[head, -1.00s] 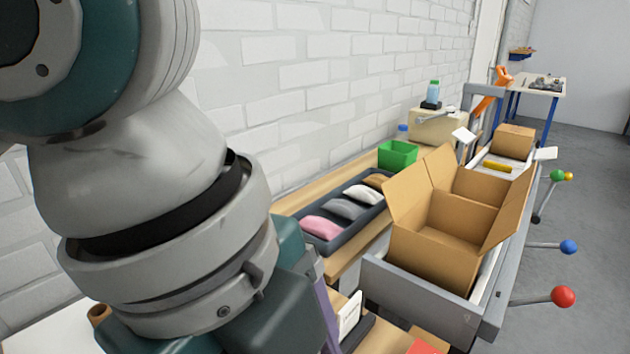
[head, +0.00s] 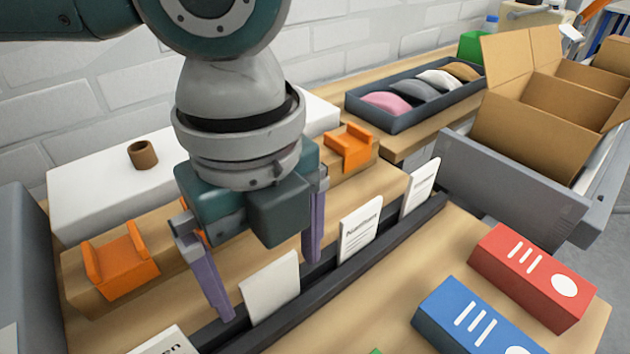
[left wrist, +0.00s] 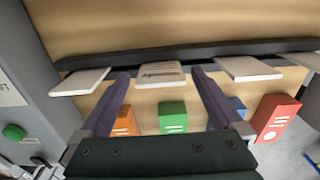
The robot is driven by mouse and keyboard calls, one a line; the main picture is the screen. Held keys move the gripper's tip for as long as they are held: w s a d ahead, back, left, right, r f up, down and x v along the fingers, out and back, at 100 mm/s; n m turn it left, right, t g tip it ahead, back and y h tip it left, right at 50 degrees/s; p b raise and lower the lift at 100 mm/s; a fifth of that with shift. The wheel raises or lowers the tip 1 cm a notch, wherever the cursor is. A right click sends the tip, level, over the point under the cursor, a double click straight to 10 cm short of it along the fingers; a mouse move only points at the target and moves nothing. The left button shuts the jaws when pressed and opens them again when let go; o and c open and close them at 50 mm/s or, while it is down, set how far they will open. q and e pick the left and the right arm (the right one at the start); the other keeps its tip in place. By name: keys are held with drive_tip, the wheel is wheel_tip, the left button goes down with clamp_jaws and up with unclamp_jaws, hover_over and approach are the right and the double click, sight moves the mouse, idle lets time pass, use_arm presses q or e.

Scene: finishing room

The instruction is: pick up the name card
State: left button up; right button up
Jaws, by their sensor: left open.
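Several white cards stand in a dark slotted rail (head: 340,262). One card (head: 270,287) shows a blank face in the head view; in the left wrist view this card (left wrist: 161,73) shows dark print. Three others show print in the head view: one at the near end (head: 165,341), one beyond the blank-faced card (head: 360,229), and one at the far end (head: 420,187). My left gripper (head: 270,289) is open, its purple fingers on either side of the blank-faced card. In the left wrist view this gripper (left wrist: 163,80) also has it between the fingertips. My right gripper is not in view.
Orange cradles (head: 120,262) (head: 349,147) stand behind the rail. A blue box (head: 470,318) and a red box (head: 535,275) lie in front; the left wrist view adds green (left wrist: 173,117) and orange (left wrist: 124,121) ones. An open carton (head: 545,120) stands at right.

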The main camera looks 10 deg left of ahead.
use_arm(q)
wheel_tip(320, 180, down, 2)
drive_tip(key=shift+f, duration=0.1)
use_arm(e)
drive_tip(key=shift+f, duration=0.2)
use_arm(q)
drive_tip(key=c, duration=1.4)
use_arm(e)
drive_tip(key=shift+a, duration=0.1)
